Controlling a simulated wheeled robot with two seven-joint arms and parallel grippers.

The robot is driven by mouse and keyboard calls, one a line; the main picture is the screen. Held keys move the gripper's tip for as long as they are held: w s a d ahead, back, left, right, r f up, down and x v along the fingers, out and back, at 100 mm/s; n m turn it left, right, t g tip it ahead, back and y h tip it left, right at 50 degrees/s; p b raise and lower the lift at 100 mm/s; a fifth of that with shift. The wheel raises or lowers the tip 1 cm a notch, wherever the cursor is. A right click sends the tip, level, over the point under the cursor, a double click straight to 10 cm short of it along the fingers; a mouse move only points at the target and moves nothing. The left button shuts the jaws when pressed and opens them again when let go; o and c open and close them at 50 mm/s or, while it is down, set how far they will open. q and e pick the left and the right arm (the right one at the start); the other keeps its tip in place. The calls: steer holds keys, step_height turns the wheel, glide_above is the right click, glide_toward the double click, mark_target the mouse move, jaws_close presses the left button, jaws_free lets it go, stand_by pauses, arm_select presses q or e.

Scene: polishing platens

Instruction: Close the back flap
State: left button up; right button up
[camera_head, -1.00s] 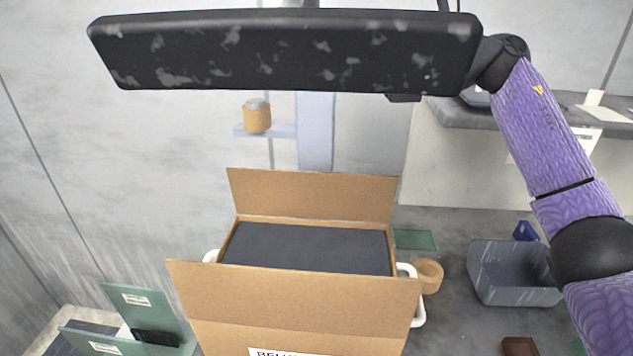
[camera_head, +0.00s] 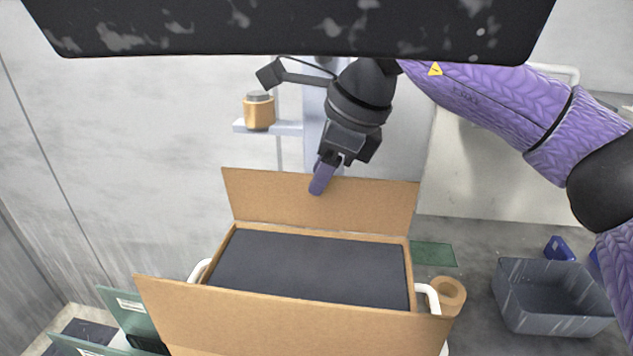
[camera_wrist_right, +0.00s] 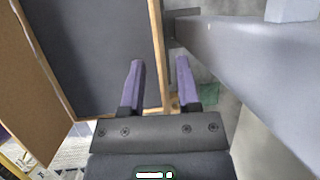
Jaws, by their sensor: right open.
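The open cardboard box (camera_head: 212,285) stands low in the middle of the head view, with dark grey foam (camera_head: 310,268) filling its opening. Its back flap (camera_head: 262,198) stands upright on the far side, and the front flap (camera_head: 290,325) is folded outward toward me. My right gripper (camera_head: 321,180) is open at the top edge of the back flap, one purple finger showing in front of it. In the right wrist view the gripper (camera_wrist_right: 160,82) has its fingers apart, with a thin cardboard edge (camera_wrist_right: 157,50) between them in the picture. Contact cannot be told. My left gripper is out of view.
A dark mottled slab (camera_head: 290,25) spans the top of the head view. A jar (camera_head: 259,111) stands on a small shelf (camera_head: 284,128) behind the box. A tape roll (camera_head: 448,293) is beside the box at right, with a grey bin (camera_head: 553,300) further right.

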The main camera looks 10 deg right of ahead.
steer(key=shift+w+a+f, duration=0.15)
steer(key=shift+f, duration=0.5)
jaws_close()
stand_by(0.9)
